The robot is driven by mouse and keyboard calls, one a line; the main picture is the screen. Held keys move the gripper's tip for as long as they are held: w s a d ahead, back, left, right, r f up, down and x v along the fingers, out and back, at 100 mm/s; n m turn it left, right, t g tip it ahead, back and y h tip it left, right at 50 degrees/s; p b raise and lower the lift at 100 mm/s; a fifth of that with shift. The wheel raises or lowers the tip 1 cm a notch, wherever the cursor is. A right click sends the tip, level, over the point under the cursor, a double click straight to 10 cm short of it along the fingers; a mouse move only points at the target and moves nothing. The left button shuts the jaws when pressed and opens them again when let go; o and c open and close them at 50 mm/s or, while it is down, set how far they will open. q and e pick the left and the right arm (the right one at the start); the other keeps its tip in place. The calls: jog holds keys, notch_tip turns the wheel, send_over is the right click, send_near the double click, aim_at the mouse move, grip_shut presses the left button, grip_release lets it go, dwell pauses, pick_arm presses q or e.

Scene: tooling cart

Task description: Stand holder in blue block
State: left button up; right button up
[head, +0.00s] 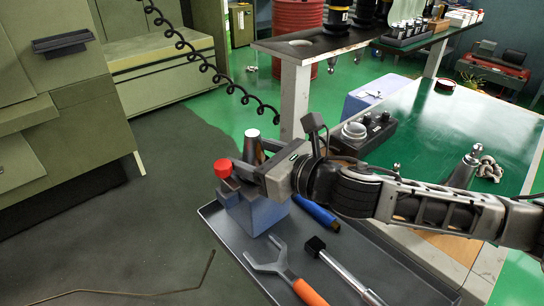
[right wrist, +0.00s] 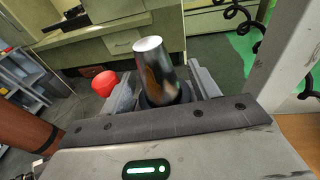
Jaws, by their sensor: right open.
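The holder (head: 252,147) is a shiny tapered metal piece, standing upright at the blue block (head: 262,215). Its lower end is hidden behind my right gripper (head: 245,172), so the head view does not show how deep it sits in the block. The blue block stands at the far left part of the grey tray. My right gripper is open, with its fingers on either side of the holder. In the right wrist view the holder (right wrist: 160,72) rises between the two spread fingers, with a dark collar at its base. My left gripper is not in view.
A red knob (head: 222,168) is beside the block. On the grey tray (head: 216,218) lie a wrench-like tool with orange handle (head: 308,292), a black-headed hammer (head: 340,272) and a blue-handled tool (head: 316,214). A black control box (head: 365,134) is on the green table (head: 425,135).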

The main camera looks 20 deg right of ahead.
pick_arm(q)
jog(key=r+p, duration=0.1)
jog(key=p, duration=0.1)
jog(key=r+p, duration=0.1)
jog(key=p, duration=0.2)
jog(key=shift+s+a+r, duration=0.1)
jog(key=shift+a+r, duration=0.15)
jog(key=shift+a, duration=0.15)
pick_arm(e)
jog(key=v, duration=1.6)
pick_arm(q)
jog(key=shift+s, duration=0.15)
